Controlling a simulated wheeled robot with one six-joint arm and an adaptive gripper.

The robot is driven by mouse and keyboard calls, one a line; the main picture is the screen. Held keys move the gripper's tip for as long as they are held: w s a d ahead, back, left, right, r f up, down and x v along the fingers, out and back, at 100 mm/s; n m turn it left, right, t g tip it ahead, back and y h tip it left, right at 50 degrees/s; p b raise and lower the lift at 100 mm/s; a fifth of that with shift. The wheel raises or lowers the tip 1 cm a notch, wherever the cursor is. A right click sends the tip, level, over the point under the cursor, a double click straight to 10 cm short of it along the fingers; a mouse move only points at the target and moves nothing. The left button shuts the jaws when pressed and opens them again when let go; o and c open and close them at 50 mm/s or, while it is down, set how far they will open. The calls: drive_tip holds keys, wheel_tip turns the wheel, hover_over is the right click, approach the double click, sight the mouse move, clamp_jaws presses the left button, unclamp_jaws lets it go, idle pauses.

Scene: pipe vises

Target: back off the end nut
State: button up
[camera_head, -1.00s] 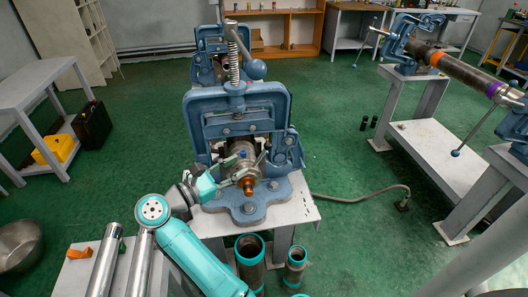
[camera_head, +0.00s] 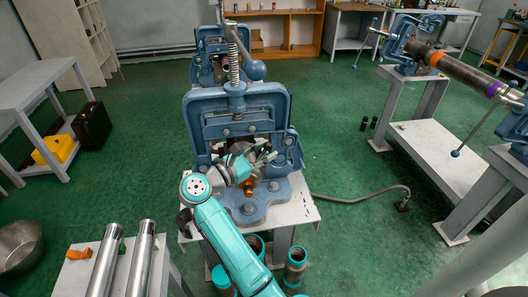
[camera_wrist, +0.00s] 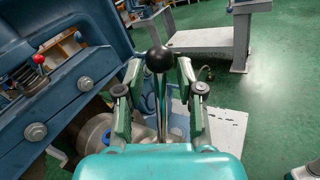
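The blue pipe vise (camera_head: 198,110) stands on a grey stand in the middle of the head view. A copper-coloured end piece (camera_head: 249,187), apparently the end nut, shows low at its front, partly hidden by my arm. My gripper (camera_head: 266,157) is in front of the vise, over the pipe end. In the wrist view my gripper (camera_wrist: 161,97) is open, its two fingers spread. A thin metal rod with a black ball knob (camera_wrist: 159,59) lies between the fingers, with gaps on both sides; I cannot tell its depth. A metal pipe end (camera_wrist: 92,132) shows at lower left.
Two shiny tubes (camera_head: 142,262) lie on a small table at lower left. Teal-rimmed pipe pieces (camera_head: 295,266) stand below the vise stand. A hose (camera_head: 365,198) runs along the floor at right. Another vise (camera_head: 410,45) holds a long pipe at far right.

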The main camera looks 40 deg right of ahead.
clamp_jaws()
drive_tip(key=shift+r, duration=0.1)
